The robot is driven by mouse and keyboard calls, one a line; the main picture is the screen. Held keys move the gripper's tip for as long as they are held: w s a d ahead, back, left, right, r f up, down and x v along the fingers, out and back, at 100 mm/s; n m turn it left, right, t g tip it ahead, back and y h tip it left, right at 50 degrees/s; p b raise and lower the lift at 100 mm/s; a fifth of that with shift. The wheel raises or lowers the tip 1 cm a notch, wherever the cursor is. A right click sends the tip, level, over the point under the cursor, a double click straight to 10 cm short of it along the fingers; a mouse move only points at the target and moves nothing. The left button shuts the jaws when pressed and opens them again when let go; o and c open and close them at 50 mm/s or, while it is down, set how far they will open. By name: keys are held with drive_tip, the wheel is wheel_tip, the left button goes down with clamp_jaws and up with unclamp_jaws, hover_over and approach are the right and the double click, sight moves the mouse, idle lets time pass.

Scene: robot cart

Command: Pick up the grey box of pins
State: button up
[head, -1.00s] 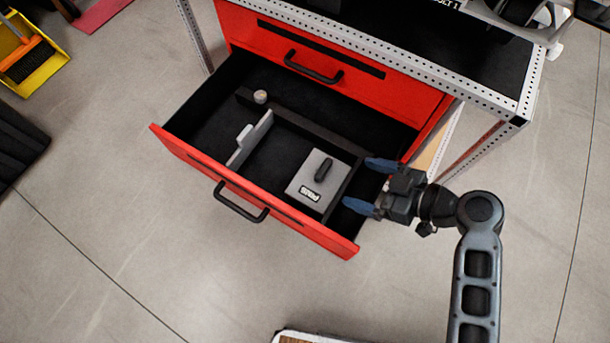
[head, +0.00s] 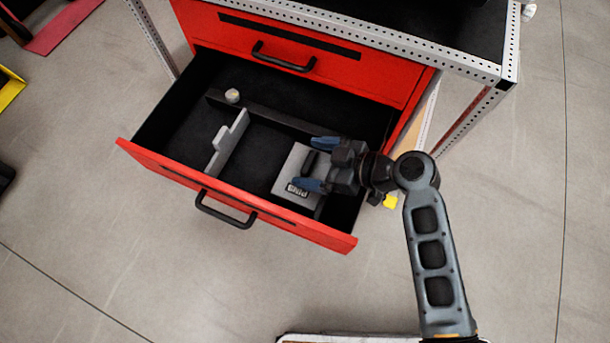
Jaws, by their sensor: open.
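The grey box of pins (head: 294,168) lies in the open red drawer (head: 150,158), in its right front compartment. It has a dark handle (head: 309,163) on top and a "PINS" label at its front edge. My gripper (head: 312,163) is open, with its blue fingertips pointing left over the right part of the box. One finger is on the far side of the handle and the other on the near side. I cannot tell how high the fingers are above the box. The gripper hides the box's right part.
A light grey divider (head: 228,143) stands left of the box. A dark bar (head: 265,118) runs behind, with a small pale round piece (head: 232,96) at its left end. The closed upper drawer (head: 225,36) and the perforated metal frame (head: 400,50) stand behind.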

clamp_jaws()
idle(0.8)
